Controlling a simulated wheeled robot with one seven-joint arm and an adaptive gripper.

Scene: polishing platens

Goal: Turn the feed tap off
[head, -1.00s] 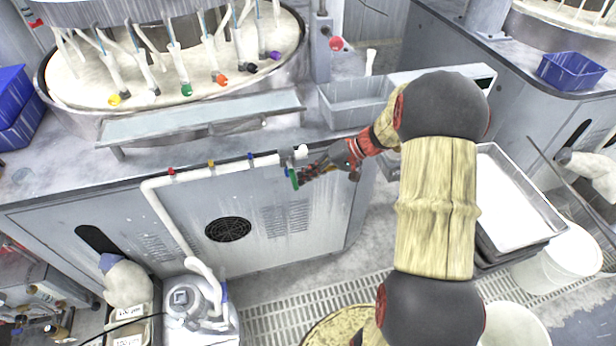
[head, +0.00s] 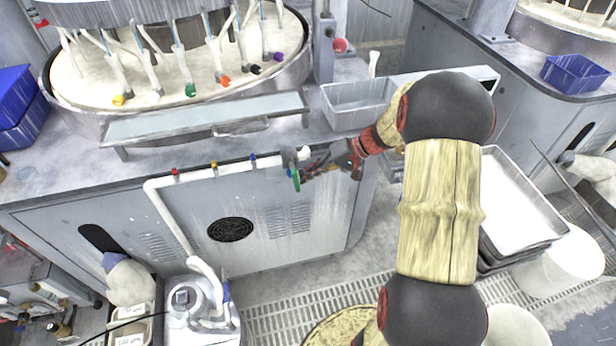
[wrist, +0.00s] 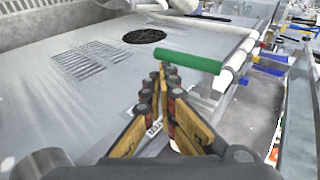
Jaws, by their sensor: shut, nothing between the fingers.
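The feed tap's green handle (head: 296,180) is at the right end of the white pipe (head: 225,169) along the bench front. In the head view it hangs downward from the pipe end. In the wrist view the green handle (wrist: 188,60) lies across the picture, its right end near a white pipe section (wrist: 240,55). My gripper (head: 305,174) is just right of the handle. In the wrist view my gripper (wrist: 167,78) is shut and empty, its fingertips just below the handle's left part. I cannot tell whether they touch it. The tap's body is partly hidden.
Red (head: 175,174), yellow (head: 214,167) and blue (head: 253,160) small valves sit along the pipe. The grey cabinet front (head: 330,215) stands behind the tap. A grey basin (head: 355,105) is above on the bench. Metal trays (head: 520,205) stand right of my arm.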

